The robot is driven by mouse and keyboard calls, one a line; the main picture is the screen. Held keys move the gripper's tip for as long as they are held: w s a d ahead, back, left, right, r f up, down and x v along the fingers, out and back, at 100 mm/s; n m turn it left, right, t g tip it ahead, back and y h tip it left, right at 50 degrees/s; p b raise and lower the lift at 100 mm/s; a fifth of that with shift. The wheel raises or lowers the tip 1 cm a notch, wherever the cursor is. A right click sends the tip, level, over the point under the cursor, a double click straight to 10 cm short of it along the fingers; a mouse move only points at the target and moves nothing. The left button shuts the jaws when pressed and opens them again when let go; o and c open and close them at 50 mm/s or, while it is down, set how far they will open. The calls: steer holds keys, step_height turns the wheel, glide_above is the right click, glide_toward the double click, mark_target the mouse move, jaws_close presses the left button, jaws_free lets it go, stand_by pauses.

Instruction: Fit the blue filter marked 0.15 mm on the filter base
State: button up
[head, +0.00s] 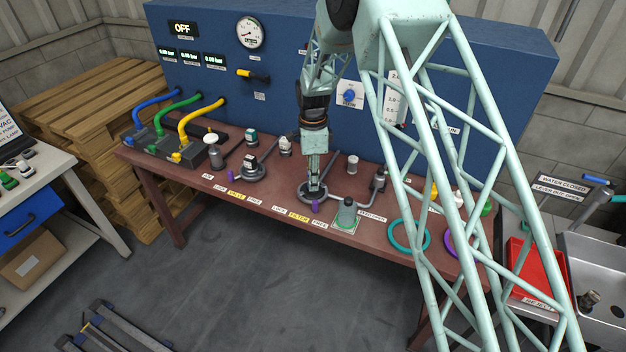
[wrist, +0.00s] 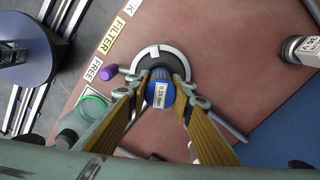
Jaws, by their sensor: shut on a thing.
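The blue filter (wrist: 160,94) carries a white label reading 0.15 mm in the wrist view. My gripper (wrist: 163,84) is shut on it, one finger on each side. The filter base (wrist: 147,60) is a round grey and dark ring by the FILTER label, with a purple knob (wrist: 110,72) beside it. The filter overlaps the base's near part in the wrist view; I cannot tell whether it touches the base. In the head view my gripper (head: 314,184) points down at the filter base (head: 304,193) and hides the filter.
A teal ring (head: 410,235) lies farther right. The blue panel (head: 285,85) stands behind.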

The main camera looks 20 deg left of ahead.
steer(key=shift+s+d+f+b, duration=0.1)
steer(key=shift+f+b, duration=0.25)
steer(key=shift+f, duration=0.45)
stand_by(0.8)
steer(key=o, duration=0.9)
steer(key=shift+f, duration=0.1)
steer(key=shift+r, duration=0.2)
steer(key=shift+r, duration=0.7)
step_height(320, 180, up, 10)
steer(key=shift+r, duration=0.25)
